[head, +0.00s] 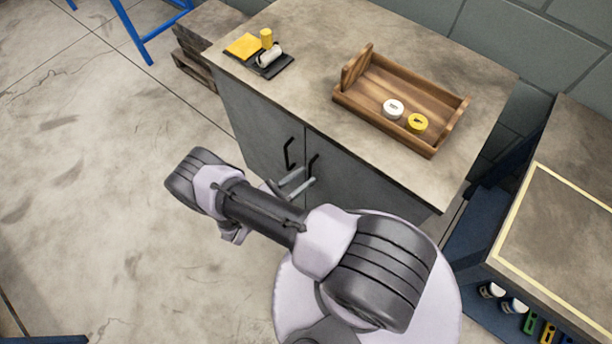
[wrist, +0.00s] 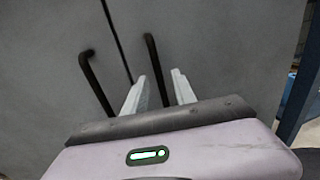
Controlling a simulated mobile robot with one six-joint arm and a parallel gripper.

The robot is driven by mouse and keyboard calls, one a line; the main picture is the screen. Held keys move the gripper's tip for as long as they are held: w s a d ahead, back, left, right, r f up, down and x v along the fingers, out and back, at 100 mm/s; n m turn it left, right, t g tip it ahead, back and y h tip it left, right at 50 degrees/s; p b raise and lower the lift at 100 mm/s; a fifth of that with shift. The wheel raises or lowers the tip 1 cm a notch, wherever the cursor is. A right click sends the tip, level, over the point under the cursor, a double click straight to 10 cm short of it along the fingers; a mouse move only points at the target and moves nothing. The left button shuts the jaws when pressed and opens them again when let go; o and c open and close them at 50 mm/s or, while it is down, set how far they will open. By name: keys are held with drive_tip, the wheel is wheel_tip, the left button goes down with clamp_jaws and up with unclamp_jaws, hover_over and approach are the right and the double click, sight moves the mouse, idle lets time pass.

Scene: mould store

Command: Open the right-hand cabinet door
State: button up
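The grey cabinet has a left door (head: 262,130) and a right-hand door (head: 345,178), both shut, with a thin seam between them. Each has a black bar handle beside the seam: the left handle (head: 288,155) and the right handle (head: 314,163). The handles also show in the wrist view, left (wrist: 97,82) and right (wrist: 152,58). My gripper (head: 307,177) is open at the lower end of the right handle. In the wrist view, the right handle's lower part shows between the two pale fingers (wrist: 158,78); whether they touch it I cannot tell.
On the cabinet top (head: 320,75) are a wooden tray (head: 372,112) with a white and a yellow roll, and a dark mat (head: 284,64) with yellow items. A bench (head: 560,240) stands to the right. Open concrete floor (head: 110,190) lies to the left.

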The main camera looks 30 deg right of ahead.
drive_tip(key=shift+w+d, duration=0.15)
drive_tip(key=shift+d, duration=0.5)
drive_tip(key=shift+c, duration=0.2)
clamp_jaws()
idle(0.8)
